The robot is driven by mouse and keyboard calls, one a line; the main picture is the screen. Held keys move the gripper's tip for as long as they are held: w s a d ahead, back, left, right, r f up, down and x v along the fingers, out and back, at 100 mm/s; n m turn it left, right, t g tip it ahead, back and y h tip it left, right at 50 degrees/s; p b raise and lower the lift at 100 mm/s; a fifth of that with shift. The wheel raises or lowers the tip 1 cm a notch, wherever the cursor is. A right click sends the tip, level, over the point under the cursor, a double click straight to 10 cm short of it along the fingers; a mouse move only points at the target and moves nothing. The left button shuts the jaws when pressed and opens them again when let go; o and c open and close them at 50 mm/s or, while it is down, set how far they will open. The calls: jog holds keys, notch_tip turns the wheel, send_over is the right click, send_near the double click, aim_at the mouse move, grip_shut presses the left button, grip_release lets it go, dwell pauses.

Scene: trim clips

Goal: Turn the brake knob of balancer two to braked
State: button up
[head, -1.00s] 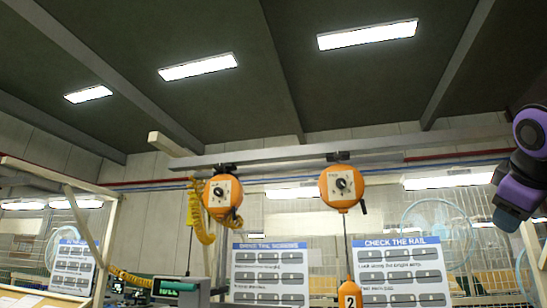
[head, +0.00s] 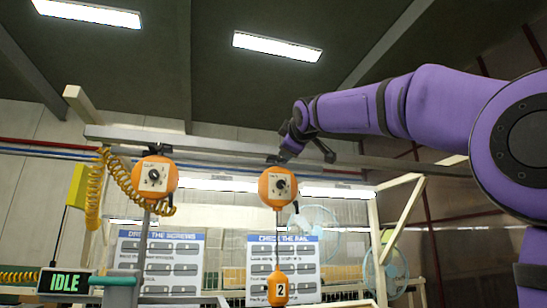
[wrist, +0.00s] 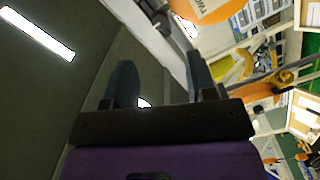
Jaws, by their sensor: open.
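Balancer two (head: 265,190) is the right orange housing under the rail. Its square pale plate carries a round dark brake knob (head: 281,186); the markings are too small to read. A cable runs down from it to an orange block (head: 278,289) marked 2. My gripper (head: 306,153) is open and empty, just above and to the right of the housing, apart from the knob. In the wrist view the two dark fingers of my gripper (wrist: 162,78) are spread, and part of an orange housing (wrist: 210,8) with its pale plate shows at the top edge.
Another orange balancer (head: 156,200) with a yellow coiled hose (head: 92,195) hangs to the left. The grey rail (head: 220,146) runs just behind my gripper. Sign boards (head: 310,255), fans and a green IDLE display (head: 64,282) stand below. The space in front of the balancers looks clear.

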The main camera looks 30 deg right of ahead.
aim_at(281, 158)
jog(key=x, duration=0.9)
jog(key=shift+w+d, duration=0.1)
jog(key=shift+w, duration=0.1)
jog(key=c, duration=0.9)
